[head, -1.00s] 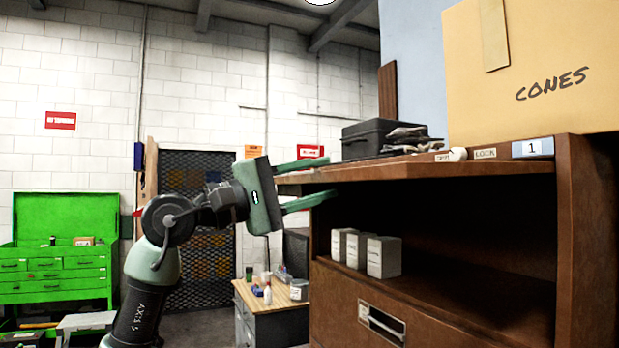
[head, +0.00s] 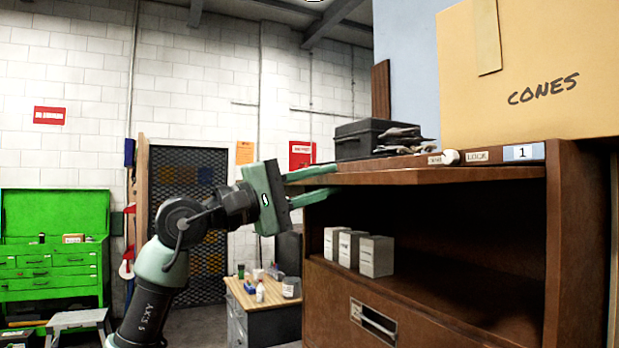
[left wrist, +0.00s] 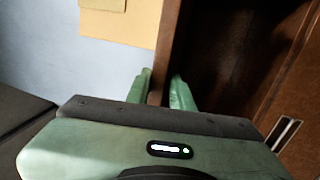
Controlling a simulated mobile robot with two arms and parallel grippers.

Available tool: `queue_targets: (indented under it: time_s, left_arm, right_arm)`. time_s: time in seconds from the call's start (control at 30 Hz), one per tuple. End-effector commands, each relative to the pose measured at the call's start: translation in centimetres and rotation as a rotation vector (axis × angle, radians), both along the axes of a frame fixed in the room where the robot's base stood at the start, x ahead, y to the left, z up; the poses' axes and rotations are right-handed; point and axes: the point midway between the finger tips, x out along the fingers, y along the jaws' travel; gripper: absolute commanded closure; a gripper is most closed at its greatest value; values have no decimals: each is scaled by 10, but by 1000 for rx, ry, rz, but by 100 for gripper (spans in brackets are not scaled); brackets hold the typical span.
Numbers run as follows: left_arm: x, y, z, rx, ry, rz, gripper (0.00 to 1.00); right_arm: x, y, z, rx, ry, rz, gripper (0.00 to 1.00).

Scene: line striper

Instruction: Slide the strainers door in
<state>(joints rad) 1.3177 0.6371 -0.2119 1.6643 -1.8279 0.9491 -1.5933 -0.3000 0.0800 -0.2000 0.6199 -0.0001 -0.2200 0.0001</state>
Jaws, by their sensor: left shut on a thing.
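The door (head: 430,177) is a brown wooden panel. It lies raised and level at the top of the open cabinet bay (head: 450,240), part of it sticking out at the front. A rail above the bay carries a white knob (head: 451,157), a LOCK label and a card reading 1. My left gripper (head: 336,180) is shut on the door's outer edge, one green finger above and one below. In the left wrist view the panel (left wrist: 168,45) runs between the two fingers (left wrist: 162,88). My right gripper is not in view.
Three pale boxes (head: 358,251) stand inside the bay, under the door. A black case (head: 370,139) and a CONES carton (head: 530,75) are on top of the cabinet. A drawer with a metal pull (head: 373,322) is below. A small wooden-topped bench (head: 262,295) stands behind my arm.

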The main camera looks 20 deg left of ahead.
Motion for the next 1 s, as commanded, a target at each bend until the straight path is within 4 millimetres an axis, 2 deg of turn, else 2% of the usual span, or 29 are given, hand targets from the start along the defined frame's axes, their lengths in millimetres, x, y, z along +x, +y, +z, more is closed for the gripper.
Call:
queue_targets:
  time_s: [0.5,1.0]
  left_arm:
    - [27,-24,0,0,1,-2,100]
    - [33,-29,0,0,2,-2,100]
  right_arm:
    - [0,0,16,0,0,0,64]
    - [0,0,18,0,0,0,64]
